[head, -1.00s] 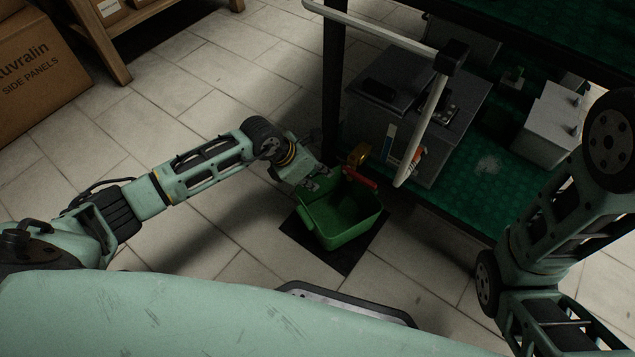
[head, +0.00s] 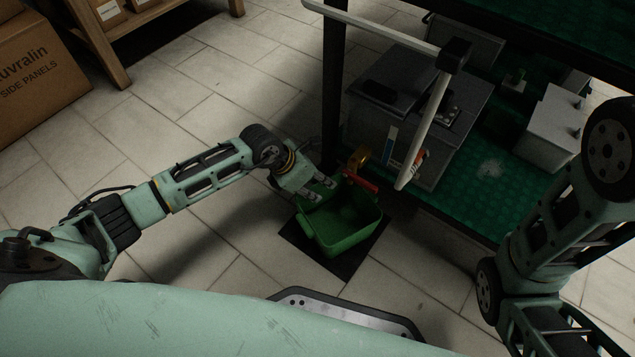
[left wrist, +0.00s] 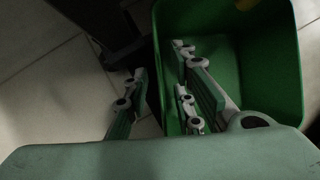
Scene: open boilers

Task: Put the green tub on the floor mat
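The green tub (head: 345,222) is open-topped and stands upright on the dark floor mat (head: 300,242), as far as I can tell. The mat shows around its near sides. My left gripper (head: 320,190) is at the tub's far left rim. In the left wrist view, the gripper (left wrist: 165,100) has its fingers spread on either side of the tub wall. One finger is outside and the other is over the inside of the tub (left wrist: 265,75), with gaps to the wall. My right gripper is out of view; only my right arm shows.
A rack with a green shelf (head: 480,200) stands just behind the tub, with a grey unit (head: 375,115) and a white pipe handle (head: 425,125) close by. A red lever (head: 361,182) sits by the rim. Tiled floor (head: 225,230) to the left is clear. A cardboard box (head: 35,85) is far left.

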